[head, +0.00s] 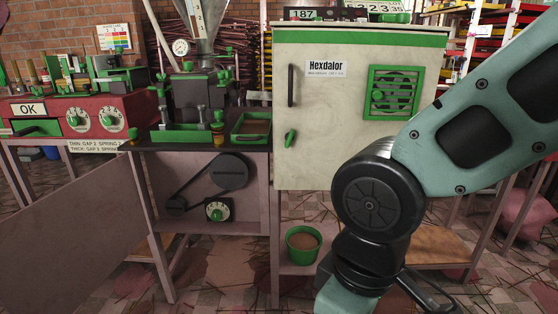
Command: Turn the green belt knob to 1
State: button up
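The belt knob (217,214) has a green centre on a dark dial with pale marks around it. Nothing covers the knob.
A white Hexdalor cabinet (340,150) with a green lever stands right of the belt panel. A green bucket (302,246) sits below it. A red control box (75,118) with two pale dials stands at left. A slanted panel (75,230) fills the lower left.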

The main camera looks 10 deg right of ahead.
aim_at(216, 214)
jog(key=i+l+u, duration=0.15)
jog(key=i+u, duration=0.2)
jog(key=i+l+u, duration=0.35)
jog(key=i, duration=0.15)
